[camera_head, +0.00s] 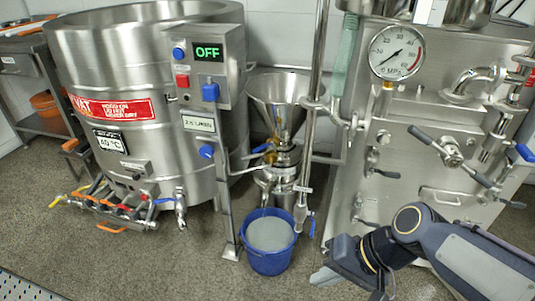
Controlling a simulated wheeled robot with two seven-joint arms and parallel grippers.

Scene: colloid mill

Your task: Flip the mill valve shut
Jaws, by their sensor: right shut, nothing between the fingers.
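The steel mill with its funnel (278,105) stands in the middle. A blue lever (261,148) sits at its left side by a brass-coloured fitting. Another blue lever (312,226) hangs down on the pipe at the mill's lower right. I cannot tell for certain which one is the mill valve. A blue bucket (272,262) with grey contents stands below the mill. My right gripper (324,277) is low at the bottom, right of the bucket and below the hanging lever, apart from both. It is shut and empty. My left gripper is out of view.
A control box (208,65) reading OFF stands on a post left of the mill. A large steel vat (135,95) fills the left. A steel machine with a pressure gauge (397,52) and levers stands at right. Open floor (150,265) lies in front.

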